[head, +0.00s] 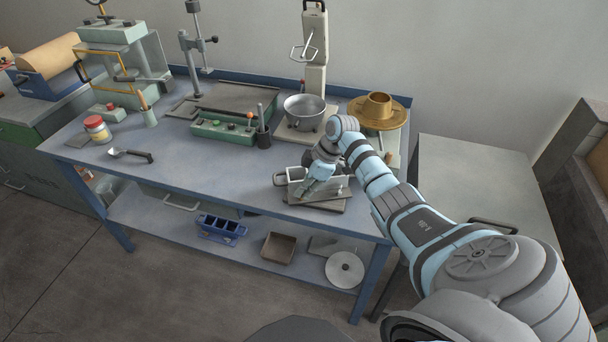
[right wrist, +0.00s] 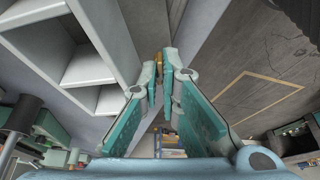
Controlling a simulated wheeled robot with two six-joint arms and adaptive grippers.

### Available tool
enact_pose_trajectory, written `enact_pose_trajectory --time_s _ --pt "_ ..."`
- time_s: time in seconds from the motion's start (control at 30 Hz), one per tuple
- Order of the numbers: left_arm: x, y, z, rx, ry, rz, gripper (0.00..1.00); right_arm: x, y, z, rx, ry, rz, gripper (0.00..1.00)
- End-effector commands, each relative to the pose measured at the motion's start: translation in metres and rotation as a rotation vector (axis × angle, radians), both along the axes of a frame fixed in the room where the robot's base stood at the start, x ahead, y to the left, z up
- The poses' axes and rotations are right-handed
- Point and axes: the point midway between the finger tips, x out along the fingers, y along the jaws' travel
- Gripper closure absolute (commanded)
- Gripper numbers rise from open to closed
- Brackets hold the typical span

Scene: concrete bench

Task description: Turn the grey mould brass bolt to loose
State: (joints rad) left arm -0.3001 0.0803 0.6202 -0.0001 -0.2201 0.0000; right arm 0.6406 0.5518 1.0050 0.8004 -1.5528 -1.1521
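The grey mould (head: 281,179) sits on a dark board (head: 322,206) near the front right of the blue bench. In the right wrist view its pale open compartments (right wrist: 88,70) fill the upper left. My right gripper (head: 309,190) reaches down at the mould's front side. In the right wrist view its teal fingers (right wrist: 160,76) are drawn close together at the tips. A small piece of the brass bolt (right wrist: 159,58) shows between the tips; most of it is hidden by the fingers. My left gripper is in neither view.
A steel pot (head: 305,110) on a scale-like stand and a brass-coloured dish (head: 379,112) stand behind the arm. A green control box (head: 222,129) and a spoon (head: 130,154) are to the left. A blue mould (head: 221,229) lies on the lower shelf.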

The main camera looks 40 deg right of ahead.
Motion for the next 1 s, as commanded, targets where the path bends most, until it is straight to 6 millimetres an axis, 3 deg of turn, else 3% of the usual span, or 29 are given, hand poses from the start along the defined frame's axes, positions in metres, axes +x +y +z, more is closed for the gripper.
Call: enact_pose_trajectory --time_s 0.3,0.87,0.93,1.0 --pt "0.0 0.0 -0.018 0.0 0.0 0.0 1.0 0.002 -0.001 -0.001 -0.002 -0.002 0.147 1.0" --pt "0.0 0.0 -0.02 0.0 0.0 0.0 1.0 0.001 -0.002 0.0 -0.002 0.001 0.184 1.0" --pt "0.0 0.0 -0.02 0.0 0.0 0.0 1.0 0.001 -0.002 0.0 -0.002 0.001 0.184 0.88" --pt "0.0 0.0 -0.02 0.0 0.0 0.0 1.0 0.001 -0.002 0.0 -0.002 0.001 0.184 0.87"
